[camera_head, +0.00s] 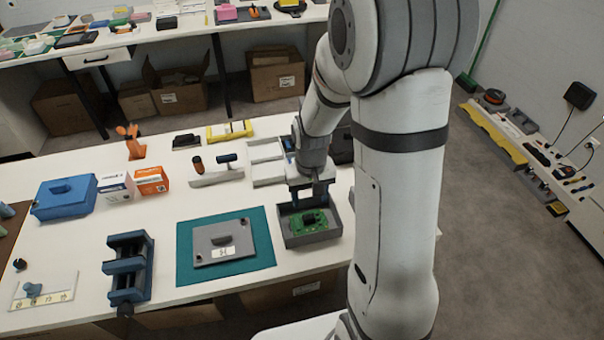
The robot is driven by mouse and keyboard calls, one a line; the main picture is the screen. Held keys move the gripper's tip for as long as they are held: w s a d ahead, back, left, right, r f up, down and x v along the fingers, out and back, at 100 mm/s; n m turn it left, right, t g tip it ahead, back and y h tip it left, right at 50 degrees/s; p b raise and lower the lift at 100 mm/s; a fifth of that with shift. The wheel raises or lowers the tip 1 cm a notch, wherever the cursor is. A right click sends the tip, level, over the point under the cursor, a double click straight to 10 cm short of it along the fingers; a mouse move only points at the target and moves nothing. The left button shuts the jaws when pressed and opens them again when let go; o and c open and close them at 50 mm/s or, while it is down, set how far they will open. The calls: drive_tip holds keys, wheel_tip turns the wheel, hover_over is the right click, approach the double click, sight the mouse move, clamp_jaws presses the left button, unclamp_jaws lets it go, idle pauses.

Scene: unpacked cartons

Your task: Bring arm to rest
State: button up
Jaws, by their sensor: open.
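My gripper (309,203) points down above a grey open box (330,234) on the white table, near the table's right end. The jaws are apart. A green circuit board (299,226) with a dark part on it lies inside the box, below the jaws. I cannot tell how large the gap between jaws and board is. My arm rises from the right of the table and bends down to the gripper, hiding part of the table's right side.
A grey lid-like plate (208,252) lies on a teal mat (255,226) left of the box. A blue vise (128,270), a blue case (65,196) and small cartons (151,181) stand further left. A white tray (268,173) and a tool stand (218,178) are behind.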

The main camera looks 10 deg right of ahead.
drive_tip(key=s+r+t, duration=0.3)
drive_tip(key=s+r, duration=1.1)
drive_tip(key=r, duration=0.4)
